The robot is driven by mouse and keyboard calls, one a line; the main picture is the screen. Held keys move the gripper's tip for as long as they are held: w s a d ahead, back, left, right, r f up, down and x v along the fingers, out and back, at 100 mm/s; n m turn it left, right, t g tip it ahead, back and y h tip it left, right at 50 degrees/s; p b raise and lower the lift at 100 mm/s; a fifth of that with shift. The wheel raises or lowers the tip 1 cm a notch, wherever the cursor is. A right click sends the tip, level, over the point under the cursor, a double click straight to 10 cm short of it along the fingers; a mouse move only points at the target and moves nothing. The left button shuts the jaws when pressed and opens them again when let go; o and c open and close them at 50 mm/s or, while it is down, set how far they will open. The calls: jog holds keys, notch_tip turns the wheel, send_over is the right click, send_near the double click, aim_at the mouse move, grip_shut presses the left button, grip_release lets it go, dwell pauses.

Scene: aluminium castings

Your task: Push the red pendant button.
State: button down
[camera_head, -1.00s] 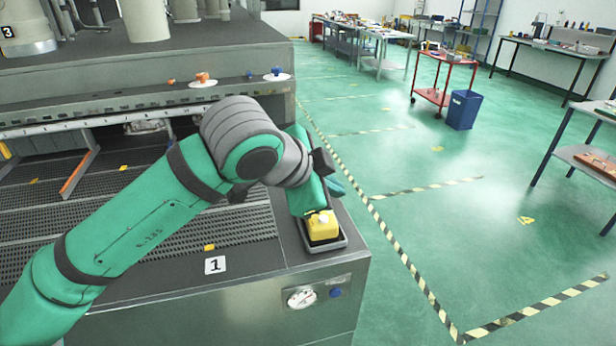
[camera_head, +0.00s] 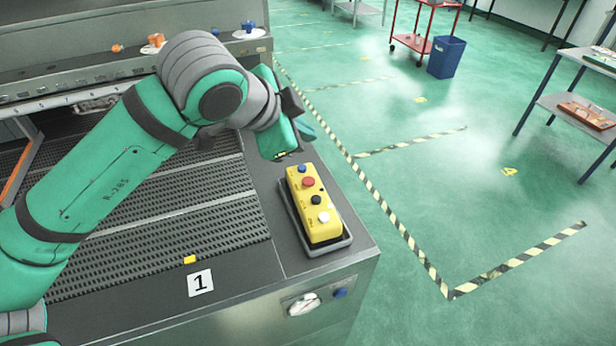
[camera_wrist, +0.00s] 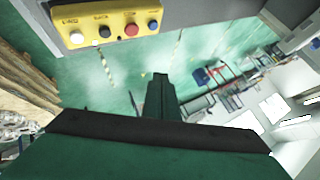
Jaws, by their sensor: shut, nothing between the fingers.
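The yellow pendant box (camera_head: 317,214) lies in a dark tray on the machine's corner. Its buttons form a row: blue at the far end, then the red button (camera_head: 308,182), black, and white at the near end. In the wrist view the pendant (camera_wrist: 90,17) is at the top left, with the red button (camera_wrist: 131,30) second from its right end. My gripper (camera_head: 283,156) is just beyond the pendant's far end, partly hidden by my wrist. In the wrist view the gripper's fingers (camera_wrist: 160,80) are together and empty, apart from the buttons.
The machine's grey top (camera_head: 263,205) surrounds the tray (camera_head: 336,243). The green floor to the right is open, with striped tape lines.

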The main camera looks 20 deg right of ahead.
send_over(305, 185)
notch_tip(305, 185, down, 8)
jog(key=shift+r, duration=0.15)
jog(key=shift+f, duration=0.55)
jog(key=shift+w, duration=0.1)
dwell(1.8)
jog(key=shift+f, duration=0.1)
jog(key=shift+d+f, duration=0.1)
jog(key=shift+f, duration=0.25)
